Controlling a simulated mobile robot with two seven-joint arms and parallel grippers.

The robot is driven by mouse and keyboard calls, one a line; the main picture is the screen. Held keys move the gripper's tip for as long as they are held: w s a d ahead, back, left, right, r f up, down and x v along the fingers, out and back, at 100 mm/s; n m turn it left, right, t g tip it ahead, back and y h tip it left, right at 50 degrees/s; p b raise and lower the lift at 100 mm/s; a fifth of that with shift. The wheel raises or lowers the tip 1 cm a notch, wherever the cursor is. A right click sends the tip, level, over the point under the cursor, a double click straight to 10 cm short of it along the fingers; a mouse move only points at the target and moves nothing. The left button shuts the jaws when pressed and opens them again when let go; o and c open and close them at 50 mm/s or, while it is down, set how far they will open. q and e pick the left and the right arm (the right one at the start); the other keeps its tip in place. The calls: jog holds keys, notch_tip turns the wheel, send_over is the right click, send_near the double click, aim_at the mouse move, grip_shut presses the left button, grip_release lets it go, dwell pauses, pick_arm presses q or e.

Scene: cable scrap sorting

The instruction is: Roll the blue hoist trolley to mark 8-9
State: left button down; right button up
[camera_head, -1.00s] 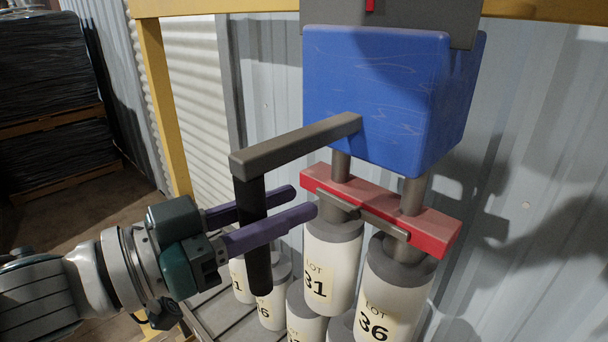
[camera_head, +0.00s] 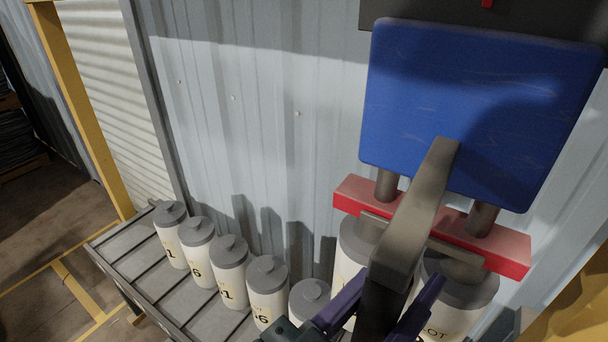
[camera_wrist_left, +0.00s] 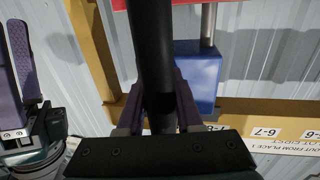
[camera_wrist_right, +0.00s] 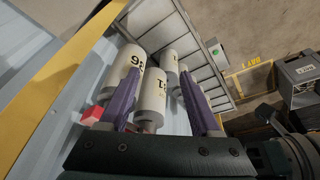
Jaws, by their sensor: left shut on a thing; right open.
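The blue hoist trolley (camera_head: 480,100) hangs at the upper right in the head view, with a red bar (camera_head: 505,245) below it on two grey posts. A grey arm (camera_head: 425,195) juts from it and ends in a dark upright handle (camera_head: 378,310). My left gripper (camera_head: 385,305) is shut on that handle. In the left wrist view the black handle (camera_wrist_left: 152,50) runs between its fingers, and the blue trolley (camera_wrist_left: 198,75) is behind. My right gripper (camera_wrist_right: 160,100) is open and empty, above white canisters. I cannot read mark 8-9 in any view.
White lidded canisters (camera_head: 232,272) stand in a row on a slatted conveyor (camera_head: 130,265); others are under the red bar. A label strip (camera_wrist_left: 265,133) with number pairs runs along a yellow beam (camera_wrist_left: 250,110). A corrugated wall (camera_head: 260,100) stands behind. Floor (camera_head: 35,225) at left is open.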

pick_arm(q)
jog(key=shift+s+d+r, duration=0.1)
jog(key=shift+s+d, duration=0.8)
jog(key=shift+d, duration=0.25)
jog(key=c, duration=0.6)
grip_release()
jog(key=shift+d, duration=0.15)
jog(key=b+v, duration=0.2)
jog(key=v, duration=0.8)
